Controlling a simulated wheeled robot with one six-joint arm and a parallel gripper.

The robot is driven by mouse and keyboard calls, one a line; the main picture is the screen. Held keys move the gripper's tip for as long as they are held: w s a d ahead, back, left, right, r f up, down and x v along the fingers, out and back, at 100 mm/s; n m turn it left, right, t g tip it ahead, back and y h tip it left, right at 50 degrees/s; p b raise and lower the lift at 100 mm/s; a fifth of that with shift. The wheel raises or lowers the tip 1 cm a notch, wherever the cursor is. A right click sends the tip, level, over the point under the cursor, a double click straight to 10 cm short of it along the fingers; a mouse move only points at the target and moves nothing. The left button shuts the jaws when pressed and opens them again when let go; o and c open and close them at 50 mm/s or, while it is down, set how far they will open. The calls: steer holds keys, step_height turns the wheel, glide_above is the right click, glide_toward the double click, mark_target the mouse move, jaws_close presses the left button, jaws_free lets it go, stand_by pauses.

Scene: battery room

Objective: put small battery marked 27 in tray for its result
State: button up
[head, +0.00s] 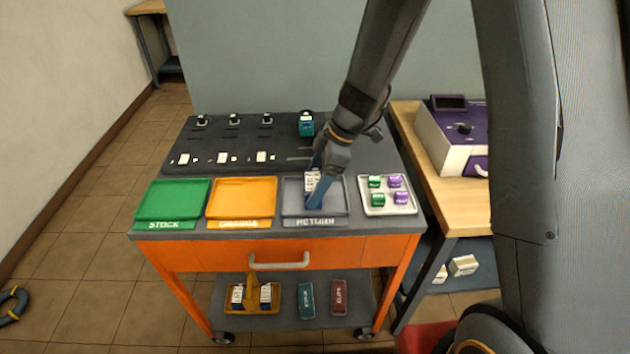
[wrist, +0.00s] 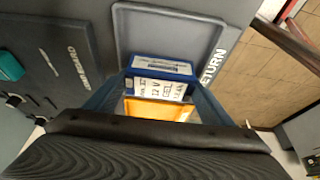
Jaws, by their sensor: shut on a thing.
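My gripper (head: 316,190) is shut on a small battery (head: 311,181) at the grey RETURN tray (head: 340,212).
A white tray (head: 387,210) with green and purple blocks stands right of RETURN. A dark panel (head: 220,147) with several small fittings and a teal device (head: 306,124) lies behind. A purple and white machine (head: 455,140) stands on a wooden table. A yellow caddy (head: 251,305) sits below.

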steer(key=shift+f+b, duration=0.1)
steer(key=shift+b, duration=0.2)
steer(key=o, duration=1.7)
steer(key=shift+r+p, duration=0.3)
steer(key=b+v, duration=0.3)
steer(key=v, duration=0.8)
steer(key=shift+s+d+f+m+t+h, duration=0.15)
steer(key=shift+s+d+f+m+h, duration=0.65)
steer(key=shift+s+d+m, duration=1.5)
steer(key=shift+s+d+f+m+t+h, duration=0.2)
steer(key=shift+s+d+f+m+h, duration=0.9)
steer(key=shift+s+m, duration=2.05)
steer(key=shift+s+d+f+m+t+h, duration=0.15)
steer(key=shift+s+d+f+m+h, duration=0.25)
steer(key=shift+s+d+m, duration=2.35)
